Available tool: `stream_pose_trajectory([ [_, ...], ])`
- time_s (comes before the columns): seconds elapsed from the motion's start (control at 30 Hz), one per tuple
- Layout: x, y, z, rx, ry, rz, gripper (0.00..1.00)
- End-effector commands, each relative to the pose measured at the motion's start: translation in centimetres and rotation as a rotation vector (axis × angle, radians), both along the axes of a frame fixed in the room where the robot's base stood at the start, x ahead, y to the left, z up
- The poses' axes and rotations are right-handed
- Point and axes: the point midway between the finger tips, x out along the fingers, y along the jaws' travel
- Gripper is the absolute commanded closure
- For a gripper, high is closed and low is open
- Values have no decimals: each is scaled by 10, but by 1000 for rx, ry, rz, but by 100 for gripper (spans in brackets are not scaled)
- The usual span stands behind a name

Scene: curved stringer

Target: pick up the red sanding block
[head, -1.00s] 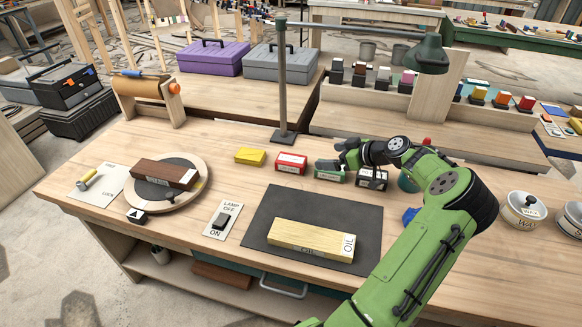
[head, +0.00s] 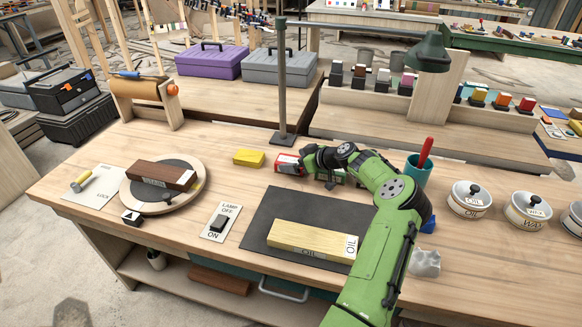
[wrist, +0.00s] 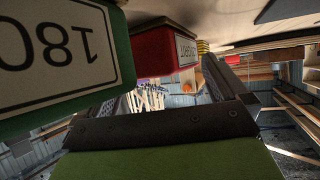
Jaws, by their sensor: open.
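The red sanding block (head: 286,163) lies on the bench between a yellow block and a green one, its right end covered by my gripper in the head view. It has a white label and also shows in the wrist view (wrist: 160,50). My gripper (head: 303,165) is open and low over the bench, at the right end of the red block. In the wrist view, its dark fingers (wrist: 175,92) stand apart with nothing held between them. Whether a finger touches the red block cannot be told.
A green block marked 180 (wrist: 60,60) is very close to my gripper in the wrist view. A yellow block (head: 249,158) lies left of the red one. The lamp post (head: 283,85) stands just behind. A teal cup (head: 418,172) is to the right.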

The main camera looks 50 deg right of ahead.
Motion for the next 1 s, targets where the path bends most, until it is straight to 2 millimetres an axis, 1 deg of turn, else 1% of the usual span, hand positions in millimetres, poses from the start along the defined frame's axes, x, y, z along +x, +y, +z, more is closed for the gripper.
stream_pose_trajectory([
  [0.07, 0, 0, 1, 0, 0, 0, 0],
  [0.1, 0, 0, 1, 0, 0, 0, 2],
  [0.17, 0, 0, 1, 0, 0, 0, 11],
  [0.4, -1, 0, 0, 0, 1, 1, 48],
  [0.67, -1, 0, 2, 0, 1, 1, 49],
  [0.7, -1, 0, 6, -1, 1, 0, 56],
  [0.73, -1, 0, 11, -2, 1, 1, 60],
  [0.8, -1, 0, 28, -5, 1, 0, 78],
  [0.9, -1, 0, 56, -5, 0, 1, 79],
  [1.0, -1, 0, 79, -5, 1, 0, 79],
])
